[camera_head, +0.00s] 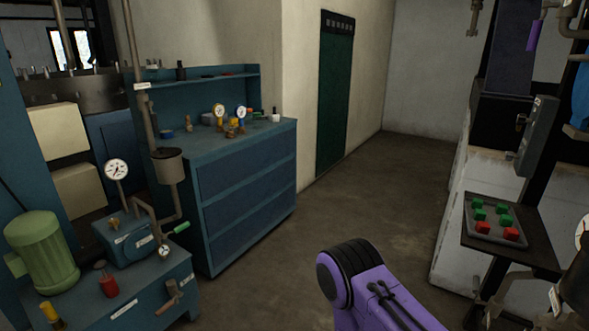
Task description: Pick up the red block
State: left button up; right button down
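Two red blocks lie at the near edge of a grey tray (470,227) on the right: one red block (511,233) by the near right corner, and another red block (494,227) just left of it. Several green blocks (478,214) lie behind them in the same tray. The tray rests on a dark stand (525,255). A purple and black link of my arm shows at the bottom middle, left of the tray and apart from it. Neither of my grippers is in view.
A blue drawer cabinet (245,195) with gauges on top stands at the left. A blue bench (140,300) with a green motor (42,250) is at the near left. Dark piping and a grey box (538,135) flank the tray. Open floor (390,190) lies in the middle.

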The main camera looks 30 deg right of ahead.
aim_at(510, 234)
jog(key=i, duration=1.25)
jog(key=z, duration=1.25)
jog(key=i, duration=1.45)
jog(key=z, duration=2.1)
